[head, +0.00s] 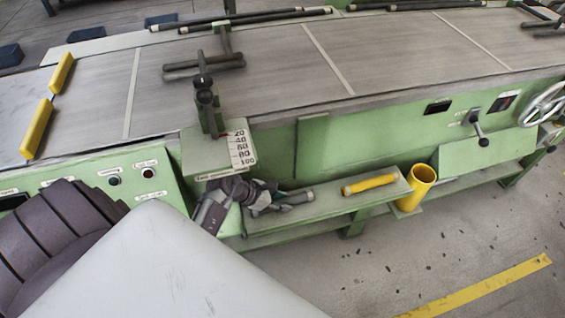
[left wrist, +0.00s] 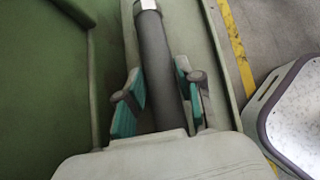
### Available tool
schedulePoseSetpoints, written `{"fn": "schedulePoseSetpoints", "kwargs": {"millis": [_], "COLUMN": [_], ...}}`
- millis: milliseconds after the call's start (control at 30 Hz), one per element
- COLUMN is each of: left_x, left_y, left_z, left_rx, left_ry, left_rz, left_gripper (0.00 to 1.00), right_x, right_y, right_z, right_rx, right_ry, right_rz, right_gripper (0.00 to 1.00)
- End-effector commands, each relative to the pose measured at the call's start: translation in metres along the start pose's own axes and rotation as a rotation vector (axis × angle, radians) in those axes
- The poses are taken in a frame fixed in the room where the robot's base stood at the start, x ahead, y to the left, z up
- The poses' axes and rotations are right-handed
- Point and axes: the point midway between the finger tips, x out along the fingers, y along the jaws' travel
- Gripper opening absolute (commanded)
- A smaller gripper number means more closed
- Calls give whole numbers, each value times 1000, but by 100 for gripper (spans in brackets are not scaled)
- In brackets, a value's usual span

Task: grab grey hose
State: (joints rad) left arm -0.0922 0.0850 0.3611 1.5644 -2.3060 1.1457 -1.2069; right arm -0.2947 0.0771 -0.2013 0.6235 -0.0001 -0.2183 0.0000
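The grey hose (head: 299,198) lies on the green shelf (head: 335,203) at the front of the machine, its right end showing past my left gripper (head: 262,200) in the head view. In the left wrist view the hose (left wrist: 158,65) is a dark grey cylinder with a light end, running lengthwise between the teal finger pads of my left gripper (left wrist: 158,95). The fingers stand on both sides of the hose and look open. Whether either pad touches it is hard to tell. My right gripper is not in view.
A yellow hose (head: 370,183) lies further right on the shelf, and a yellow cup (head: 416,187) stands beyond it. A scale plate (head: 222,152) and clamp post overhang just above my left gripper. The floor in front of the shelf is clear.

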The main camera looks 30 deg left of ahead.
Motion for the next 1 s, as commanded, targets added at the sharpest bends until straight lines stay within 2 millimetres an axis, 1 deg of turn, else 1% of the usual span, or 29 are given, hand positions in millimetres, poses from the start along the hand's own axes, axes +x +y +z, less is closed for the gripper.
{"fn": "schedulePoseSetpoints", "kwargs": {"millis": [33,67,100,367,533,667,867,1000], "left_x": [0,0,0,-1,-6,-21,-50,-51], "left_y": [0,0,0,0,-3,-3,-3,-31], "left_z": [0,0,0,0,5,20,50,48], "left_rx": [0,0,0,1,5,7,8,1], "left_ry": [0,0,0,0,1,0,0,1], "left_rz": [1,1,1,1,2,3,2,-3], "left_gripper": [7,2,0,0,0,0,0,0], "right_x": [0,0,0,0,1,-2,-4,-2], "right_y": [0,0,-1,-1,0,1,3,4], "right_z": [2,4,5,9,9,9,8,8], "right_rx": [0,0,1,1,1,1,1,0], "right_ry": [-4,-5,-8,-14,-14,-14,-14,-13], "right_rz": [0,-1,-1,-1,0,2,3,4], "right_gripper": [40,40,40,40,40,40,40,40]}}
